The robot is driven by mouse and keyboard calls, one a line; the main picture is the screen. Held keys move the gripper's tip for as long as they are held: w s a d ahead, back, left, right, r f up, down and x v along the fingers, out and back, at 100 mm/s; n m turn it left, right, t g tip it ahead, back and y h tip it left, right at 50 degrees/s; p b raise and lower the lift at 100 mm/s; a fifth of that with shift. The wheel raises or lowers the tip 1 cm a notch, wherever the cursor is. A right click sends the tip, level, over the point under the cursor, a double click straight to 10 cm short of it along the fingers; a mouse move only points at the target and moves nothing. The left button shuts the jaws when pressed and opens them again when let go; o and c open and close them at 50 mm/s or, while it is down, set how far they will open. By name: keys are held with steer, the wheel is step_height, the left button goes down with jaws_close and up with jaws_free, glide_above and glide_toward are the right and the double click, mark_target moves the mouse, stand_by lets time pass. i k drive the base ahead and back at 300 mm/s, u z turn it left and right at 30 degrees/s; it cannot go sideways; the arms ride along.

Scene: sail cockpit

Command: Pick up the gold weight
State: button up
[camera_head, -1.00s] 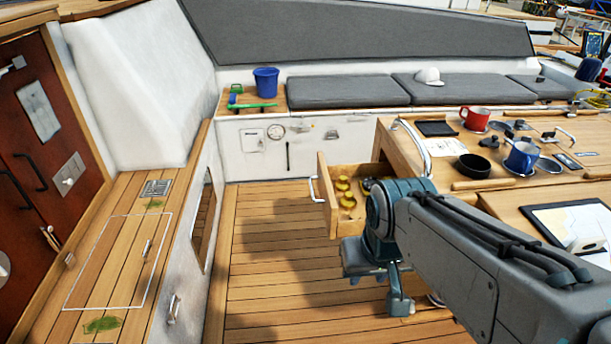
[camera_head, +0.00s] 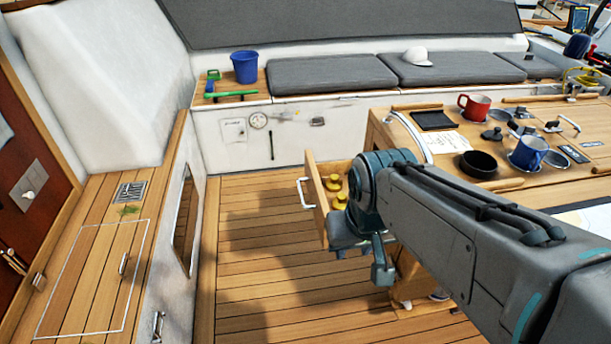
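Gold weights (camera_head: 333,183) sit in an open wooden drawer (camera_head: 314,199) under the table's left end. They are small, round and yellow, and at least two show. My arm crosses the view from the lower right and covers the drawer's right part. The end of my arm, with my gripper (camera_head: 378,268), points down just in front of the drawer, overlapping it in the picture. The fingertips are not clear, so I cannot tell whether it is open or shut, or how far it is from the weights.
The wooden table (camera_head: 405,122) carries a red mug (camera_head: 473,107), a blue mug (camera_head: 528,152) and a black bowl (camera_head: 477,166). A blue bucket (camera_head: 244,67) stands on the back bench beside grey cushions (camera_head: 330,75). The plank floor (camera_head: 255,260) left of the drawer is clear.

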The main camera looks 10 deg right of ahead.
mark_target(334, 185)
steer(key=k, duration=0.6)
steer(key=u, duration=0.2)
steer(key=i, duration=1.65)
steer(key=z, duration=0.8)
